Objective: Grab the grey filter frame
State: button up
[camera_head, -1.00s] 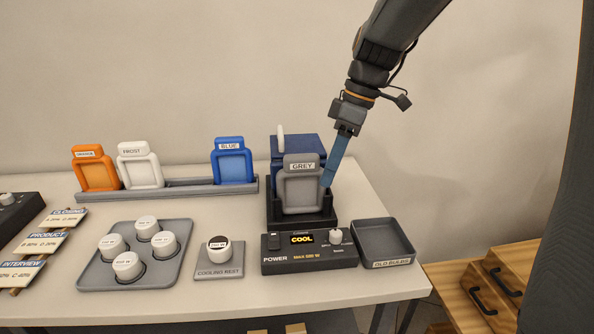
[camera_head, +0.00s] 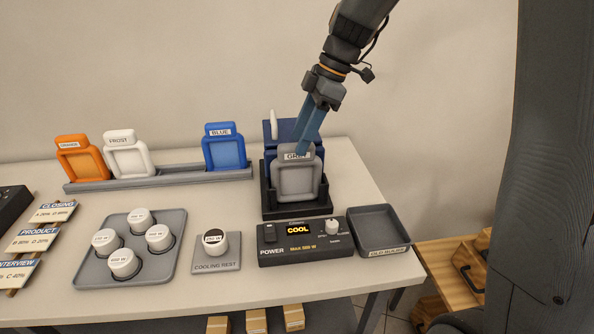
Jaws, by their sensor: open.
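The grey filter frame (camera_head: 296,181) stands upright at the front of the dark lamp housing, in its black base (camera_head: 287,213). Its label tab at the top is partly covered by my gripper (camera_head: 301,147). My gripper comes down from the upper right, with its blue fingertips at the tab of the grey frame. The jaws are open. I cannot tell whether the tab lies between the fingers or behind them.
A rack (camera_head: 160,180) at the left holds orange (camera_head: 80,160), frost (camera_head: 127,157) and blue (camera_head: 224,150) frames. In front are the control box (camera_head: 300,243) reading COOL, the old bulbs tray (camera_head: 379,232), the cooling rest (camera_head: 217,265) and a bulb tray (camera_head: 178,265).

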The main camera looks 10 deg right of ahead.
jog(key=shift+x, duration=0.9)
grip_shut()
jog(key=shift+r, duration=0.1)
